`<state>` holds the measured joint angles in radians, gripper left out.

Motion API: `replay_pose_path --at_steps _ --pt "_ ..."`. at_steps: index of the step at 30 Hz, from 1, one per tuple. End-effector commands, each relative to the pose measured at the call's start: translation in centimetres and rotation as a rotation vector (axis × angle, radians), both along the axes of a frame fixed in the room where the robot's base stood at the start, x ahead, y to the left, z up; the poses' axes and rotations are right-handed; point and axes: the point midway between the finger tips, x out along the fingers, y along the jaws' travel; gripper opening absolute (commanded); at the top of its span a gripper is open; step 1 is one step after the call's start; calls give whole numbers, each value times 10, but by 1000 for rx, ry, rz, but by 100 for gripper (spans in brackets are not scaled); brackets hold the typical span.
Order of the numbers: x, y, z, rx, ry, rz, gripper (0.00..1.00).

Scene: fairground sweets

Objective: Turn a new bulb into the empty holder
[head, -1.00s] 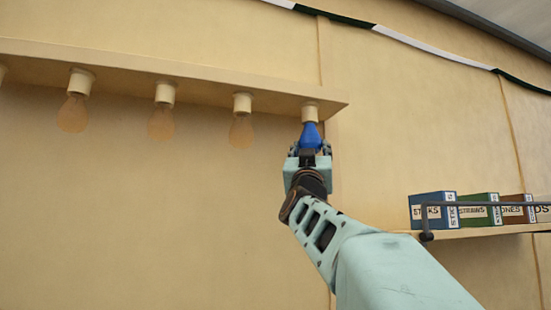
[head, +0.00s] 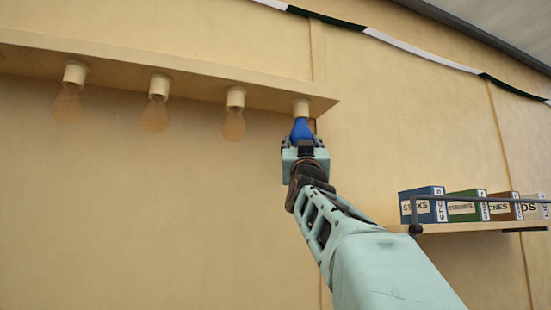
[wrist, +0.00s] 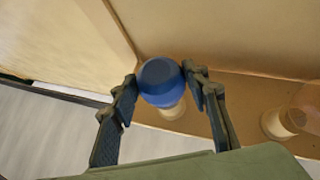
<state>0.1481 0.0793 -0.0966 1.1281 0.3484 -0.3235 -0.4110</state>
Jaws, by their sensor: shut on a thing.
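A blue bulb (head: 301,129) is upright, neck up, directly under the rightmost cream holder (head: 300,107) on the rail. Its top meets the holder's lower end in the head view; how deep it sits in the holder I cannot tell. My gripper (head: 303,144) is below the holder and shut on the bulb. In the wrist view my gripper's fingers (wrist: 161,83) are on both sides of the blue bulb (wrist: 161,80), with the cream holder (wrist: 172,108) behind it.
Several amber bulbs (head: 155,114) hang from the cream rail (head: 200,80) to the left; the nearest is a short way off. A wall shelf (head: 470,226) with a bar and several boxes (head: 465,207) stands at the right. The wall lies close behind.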

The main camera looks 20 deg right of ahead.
Motion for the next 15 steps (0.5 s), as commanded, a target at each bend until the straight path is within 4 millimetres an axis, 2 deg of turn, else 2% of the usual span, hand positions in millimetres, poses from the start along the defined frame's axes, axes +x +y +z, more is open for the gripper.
replay_pose_path --at_steps 15 --pt "-1 -2 -2 2 1 48 29"
